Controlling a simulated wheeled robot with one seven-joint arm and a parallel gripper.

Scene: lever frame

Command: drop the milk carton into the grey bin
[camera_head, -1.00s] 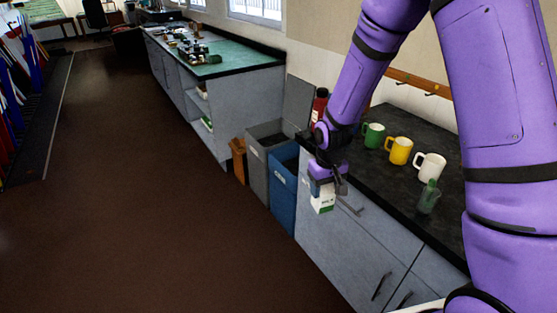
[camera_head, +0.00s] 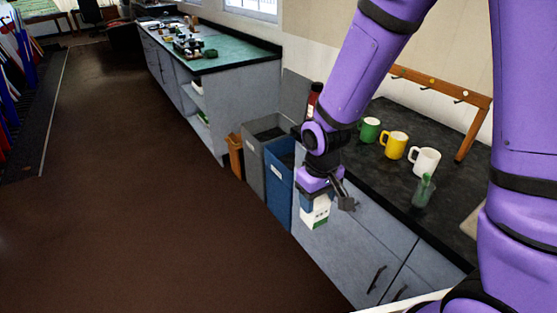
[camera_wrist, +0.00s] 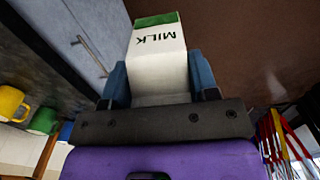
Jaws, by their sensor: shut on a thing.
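The milk carton (camera_head: 316,215) is white with a green end. In the wrist view the carton (camera_wrist: 158,50) shows the word MILK and sits between the two blue fingers of my gripper (camera_wrist: 160,78). My gripper (camera_head: 312,200) is shut on it and holds it in the air, beside the grey cabinet front. The grey bin (camera_head: 254,160) stands on the floor, farther back and left of my gripper, with its open top visible. The blue bin (camera_head: 279,180) stands between the grey bin and my gripper.
A brown bin (camera_head: 235,155) stands left of the grey bin. The dark counter (camera_head: 390,172) at right holds a green mug (camera_head: 370,130), a yellow mug (camera_head: 395,145), a white mug (camera_head: 425,161) and a glass with a green item (camera_head: 424,192). The brown floor (camera_head: 130,210) at left is clear.

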